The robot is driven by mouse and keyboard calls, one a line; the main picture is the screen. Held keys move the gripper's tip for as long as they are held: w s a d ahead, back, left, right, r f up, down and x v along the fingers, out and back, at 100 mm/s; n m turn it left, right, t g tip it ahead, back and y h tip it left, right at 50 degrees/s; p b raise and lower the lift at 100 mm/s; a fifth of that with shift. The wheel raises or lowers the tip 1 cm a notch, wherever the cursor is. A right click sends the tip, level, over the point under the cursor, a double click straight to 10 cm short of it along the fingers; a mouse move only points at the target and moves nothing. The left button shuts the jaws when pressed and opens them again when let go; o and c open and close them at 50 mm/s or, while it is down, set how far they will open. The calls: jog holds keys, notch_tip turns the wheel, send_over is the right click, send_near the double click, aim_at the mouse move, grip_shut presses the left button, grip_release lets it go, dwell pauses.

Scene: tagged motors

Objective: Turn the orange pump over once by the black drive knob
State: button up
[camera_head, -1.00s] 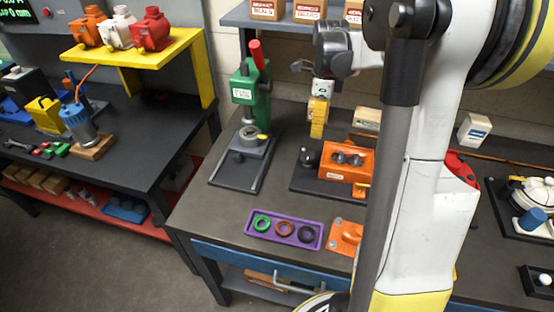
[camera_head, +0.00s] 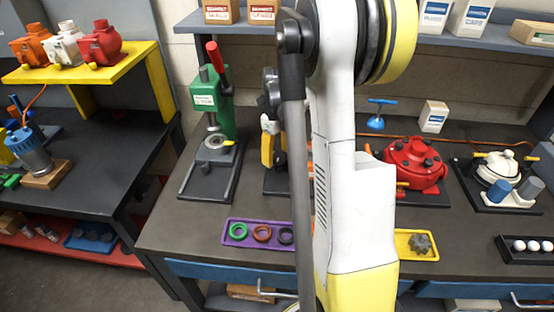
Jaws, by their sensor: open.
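The orange pump on the middle bench is almost wholly hidden behind my arm; only a thin orange sliver (camera_head: 309,146) shows between the arm links. Its black base plate (camera_head: 273,184) shows at the lower left of the arm. The black drive knob cannot be made out in this view. My gripper (camera_head: 273,163) has yellow fingers pointing down and is at the left end of the pump's place, above the base plate. It is open. Whether the fingers are around or touching the knob cannot be seen.
A green press (camera_head: 212,95) with a red handle stands close on the left. A purple tray (camera_head: 262,246) with rings lies in front. A red pump (camera_head: 414,165) and a white pump (camera_head: 500,172) stand to the right. A yellow tray (camera_head: 405,250) holds a grey gear.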

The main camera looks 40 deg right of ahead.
jog(key=shift+f, duration=0.4)
jog(key=c, duration=1.2)
jog(key=shift+n, duration=0.4)
jog(key=n, duration=0.2)
jog(key=shift+a+n, duration=0.15)
jog(key=shift+n, duration=0.25)
jog(key=n, duration=0.4)
jog(key=shift+s+n, duration=0.1)
jog(key=shift+n, duration=0.2)
jog(key=n, duration=0.4)
jog(key=shift+s+a+n, duration=0.1)
jog(key=shift+n, duration=2.4)
